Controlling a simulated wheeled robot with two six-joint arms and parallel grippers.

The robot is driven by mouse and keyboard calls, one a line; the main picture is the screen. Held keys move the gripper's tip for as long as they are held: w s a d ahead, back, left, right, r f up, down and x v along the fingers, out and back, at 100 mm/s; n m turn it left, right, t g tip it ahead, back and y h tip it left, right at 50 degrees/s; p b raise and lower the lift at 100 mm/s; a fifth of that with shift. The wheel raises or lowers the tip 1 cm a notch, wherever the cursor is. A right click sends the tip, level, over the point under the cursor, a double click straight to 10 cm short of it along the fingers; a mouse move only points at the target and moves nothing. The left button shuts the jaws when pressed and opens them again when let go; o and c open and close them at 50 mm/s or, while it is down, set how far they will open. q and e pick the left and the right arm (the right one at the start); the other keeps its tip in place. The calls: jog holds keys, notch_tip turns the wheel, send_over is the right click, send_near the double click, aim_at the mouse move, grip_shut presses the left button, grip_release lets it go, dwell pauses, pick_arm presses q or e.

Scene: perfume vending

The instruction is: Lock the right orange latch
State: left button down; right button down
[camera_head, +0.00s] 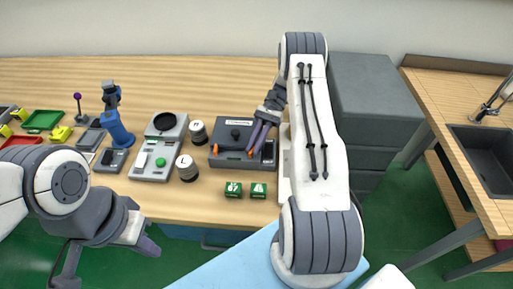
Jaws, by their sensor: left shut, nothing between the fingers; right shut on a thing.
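A dark grey box (232,133) with a black knob on top stands on the wooden table. It has two orange latches on its front: the left latch (215,148) and the right latch (250,153). My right gripper (256,142) reaches down from above right at the right latch, its purple fingers shut on it. The fingers cover part of the latch, so its exact position is hard to tell. My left gripper (150,247) is shut and empty, low at the left, in front of the table edge and away from the box.
Two white-and-black cylinders, marked H (197,132) and L (187,168), stand left of the box.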

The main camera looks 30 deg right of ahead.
jog(key=shift+w+a+n+g+h+b, duration=0.15)
jog(key=shift+n+g+h+b, duration=0.2)
jog(key=shift+n+g+h, duration=0.65)
jog(key=shift+w+a+n+g+h+b, duration=0.1)
jog(key=shift+n+g+h+b, duration=0.25)
jog(key=shift+n+g+h, duration=0.6)
jog(key=shift+n+g, duration=0.25)
jog(key=shift+n, duration=0.2)
jog(key=c, duration=1.2)
grip_release()
jog(key=shift+r, duration=0.25)
jog(key=r, duration=0.3)
jog(key=r+p, duration=0.1)
jog(key=shift+s+d+r, duration=0.15)
jog(key=shift+s+d, duration=0.1)
jog(key=shift+s, duration=0.05)
jog(key=s+d+r+b, duration=0.1)
jog(key=s+d+r, duration=0.5)
jog(key=s, duration=0.3)
jog(key=shift+r+b, duration=0.15)
jog(key=shift+b, duration=0.2)
